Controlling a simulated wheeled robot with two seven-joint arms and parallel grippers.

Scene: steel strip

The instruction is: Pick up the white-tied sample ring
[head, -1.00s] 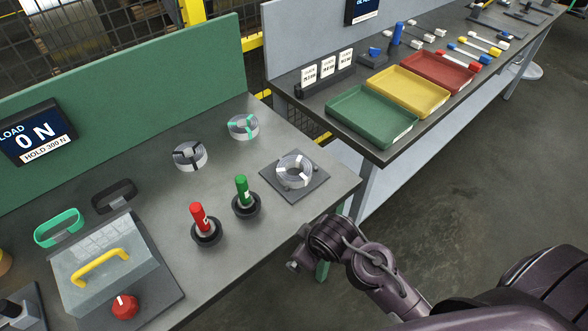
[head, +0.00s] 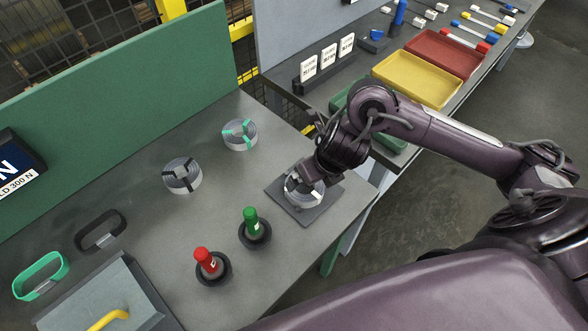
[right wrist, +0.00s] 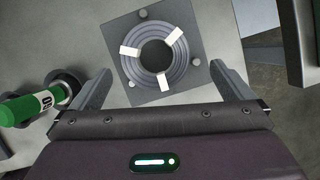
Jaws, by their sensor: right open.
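The white-tied sample ring (head: 301,193) is a grey coil with white ties, lying on a dark square plate (head: 327,206) near the bench's right end. In the right wrist view the whole ring (right wrist: 178,75) shows on its plate (right wrist: 121,33), with three white ties. My right gripper (right wrist: 158,85) is open, its fingers apart on either side of the ring's near part, and nothing is between them that I can see held. In the head view my right gripper (head: 307,180) is over the ring and hides part of it. My left gripper is not in view.
A black-tied ring (head: 183,176) and a green-tied ring (head: 239,134) lie to the left on the bench. Green (head: 251,221) and red (head: 205,261) handled tools stand in round black holders in front. Yellow (head: 418,79) and red (head: 445,53) trays sit on the far bench.

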